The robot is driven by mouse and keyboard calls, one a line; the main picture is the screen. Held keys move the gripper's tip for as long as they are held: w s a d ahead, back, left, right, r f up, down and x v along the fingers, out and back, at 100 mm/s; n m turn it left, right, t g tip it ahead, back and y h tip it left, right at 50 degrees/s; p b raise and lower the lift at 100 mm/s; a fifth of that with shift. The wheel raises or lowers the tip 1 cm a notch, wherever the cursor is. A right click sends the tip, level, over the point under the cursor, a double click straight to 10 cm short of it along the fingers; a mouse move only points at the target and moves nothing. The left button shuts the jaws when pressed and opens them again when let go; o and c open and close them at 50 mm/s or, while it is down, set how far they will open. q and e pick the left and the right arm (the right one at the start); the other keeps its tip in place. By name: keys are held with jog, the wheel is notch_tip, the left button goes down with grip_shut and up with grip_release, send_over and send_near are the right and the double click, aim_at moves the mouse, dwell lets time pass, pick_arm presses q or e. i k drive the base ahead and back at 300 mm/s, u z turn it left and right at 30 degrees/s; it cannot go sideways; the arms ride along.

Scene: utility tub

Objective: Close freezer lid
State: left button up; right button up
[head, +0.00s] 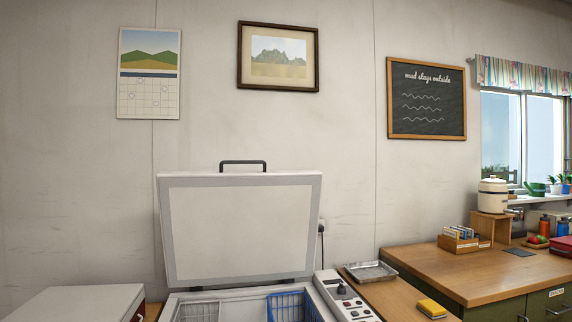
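The freezer lid (240,228) stands raised, nearly upright, with its pale inner panel facing me. A dark handle (243,163) sits on its top edge. The lid is hinged at the back of the white freezer body (240,290), which shows only at the bottom edge of the head view. The freezer is open, and a white wire basket (197,311) and a blue wire basket (288,307) show inside. Neither of my grippers is in the head view.
A wooden counter (480,270) runs along the right, with a metal tray (370,272) and a yellow sponge (432,308) near a control panel (343,296). A white-topped box (80,302) stands at left. The wall behind the lid holds pictures.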

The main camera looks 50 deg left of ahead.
aim_at(220, 227)
jog(key=u, duration=0.1)
jog(key=i, duration=0.9)
jog(key=u, duration=1.05)
jog(key=i, duration=0.7)
jog(key=u, duration=0.85)
